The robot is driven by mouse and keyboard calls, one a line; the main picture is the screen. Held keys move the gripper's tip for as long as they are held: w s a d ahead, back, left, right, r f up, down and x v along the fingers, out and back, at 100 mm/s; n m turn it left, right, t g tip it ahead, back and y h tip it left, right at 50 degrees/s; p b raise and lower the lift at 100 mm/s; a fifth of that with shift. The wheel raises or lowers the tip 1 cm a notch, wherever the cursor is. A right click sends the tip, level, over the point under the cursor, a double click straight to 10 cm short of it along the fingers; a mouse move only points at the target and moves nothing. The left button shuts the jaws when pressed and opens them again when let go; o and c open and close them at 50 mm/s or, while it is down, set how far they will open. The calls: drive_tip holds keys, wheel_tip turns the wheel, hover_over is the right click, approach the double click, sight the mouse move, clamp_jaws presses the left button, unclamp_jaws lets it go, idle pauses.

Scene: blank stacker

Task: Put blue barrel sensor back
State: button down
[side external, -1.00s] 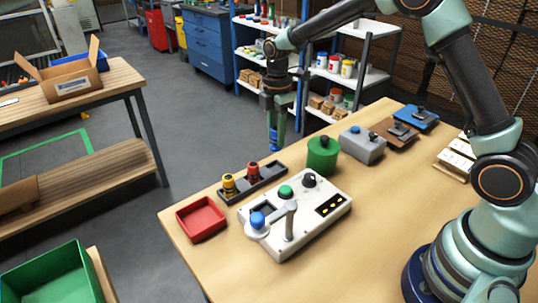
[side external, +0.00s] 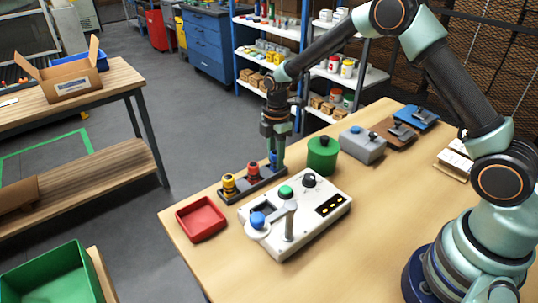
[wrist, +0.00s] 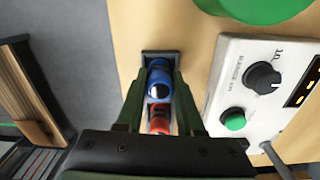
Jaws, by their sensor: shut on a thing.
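The blue barrel sensor (wrist: 158,82) is between the fingers of my gripper (wrist: 160,95) in the wrist view. In the side view my gripper (side external: 275,155) is shut on the blue sensor (side external: 273,157) at the right end of the dark rack (side external: 240,195). The sensor looks upright and its lower part is at the rack's end place; whether it is fully seated I cannot tell. A red barrel sensor (side external: 253,171) and a yellow one (side external: 228,185) stand in the rack to its left.
A green cylinder (side external: 322,158) stands close to the right of my gripper. A red tray (side external: 201,220) lies at the table's left edge.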

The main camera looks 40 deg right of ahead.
drive_tip(key=c, duration=0.5)
unclamp_jaws()
drive_tip(key=shift+f, duration=0.1)
wheel_tip(320, 180, up, 13)
drive_tip(key=s+d+r+m+t, duration=0.1)
drive_tip(key=s+r+m+t, duration=0.2)
drive_tip(key=s+r+m, duration=0.55)
drive_tip(key=shift+s+d+r+m+t, duration=0.25)
drive_tip(key=shift+s+m+t, duration=0.2)
drive_tip(key=shift+s+m, duration=1.2)
drive_tip(key=shift+s+d+r+m+t, duration=0.15)
drive_tip(key=shift+s+d+m+t, duration=0.2)
drive_tip(key=shift+s+m, duration=1.35)
drive_tip(key=shift+s+d+r+m+t, duration=0.2)
drive_tip(key=shift+s+m+t, duration=0.5)
drive_tip(key=shift+s, duration=1.7)
